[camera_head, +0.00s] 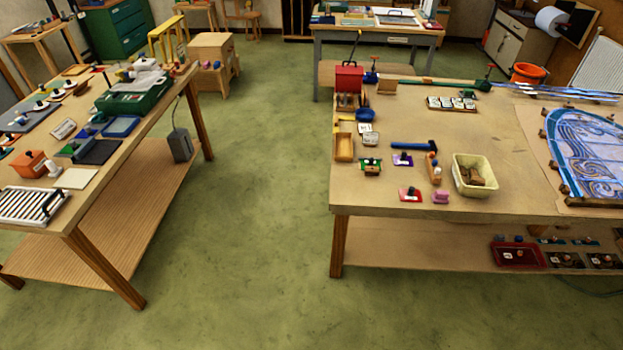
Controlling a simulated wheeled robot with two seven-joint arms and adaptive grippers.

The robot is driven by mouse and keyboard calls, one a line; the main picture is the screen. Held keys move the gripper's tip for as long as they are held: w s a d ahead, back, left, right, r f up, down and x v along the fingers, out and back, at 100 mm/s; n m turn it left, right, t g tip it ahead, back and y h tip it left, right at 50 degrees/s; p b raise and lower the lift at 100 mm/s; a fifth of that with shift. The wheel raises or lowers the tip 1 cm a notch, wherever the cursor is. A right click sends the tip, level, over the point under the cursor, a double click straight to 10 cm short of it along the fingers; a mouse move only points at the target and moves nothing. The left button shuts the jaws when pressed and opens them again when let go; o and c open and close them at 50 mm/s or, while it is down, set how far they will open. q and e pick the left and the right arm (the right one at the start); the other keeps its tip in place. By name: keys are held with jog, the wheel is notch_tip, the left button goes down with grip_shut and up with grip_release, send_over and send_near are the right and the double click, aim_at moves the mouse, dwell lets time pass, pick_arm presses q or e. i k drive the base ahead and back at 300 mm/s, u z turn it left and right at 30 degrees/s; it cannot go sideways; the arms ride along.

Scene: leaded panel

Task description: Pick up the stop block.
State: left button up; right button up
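I cannot tell for sure which thing is the stop block. On the right workbench (370,207), a cream bin (462,187) holds several small brown blocks (475,176). A small pink piece (440,197) lies near the bench's front edge, left of the bin. A wooden piece with a coloured knob (434,172) lies between the bin and a blue-headed hammer (413,146). Neither of my grippers shows in this view.
A leaded panel (590,150) lies at the bench's right. Small tools and a red box (348,78) stand along its left side. A cluttered table (100,188) stands at the left. Open green floor (245,220) lies between. A lower shelf holds trays (519,256).

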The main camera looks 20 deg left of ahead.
aim_at(369, 170)
jog(key=z, duration=1)
jog(key=i, duration=0.85)
jog(key=z, duration=0.5)
jog(key=i, duration=0.7)
jog(key=u, duration=0.3)
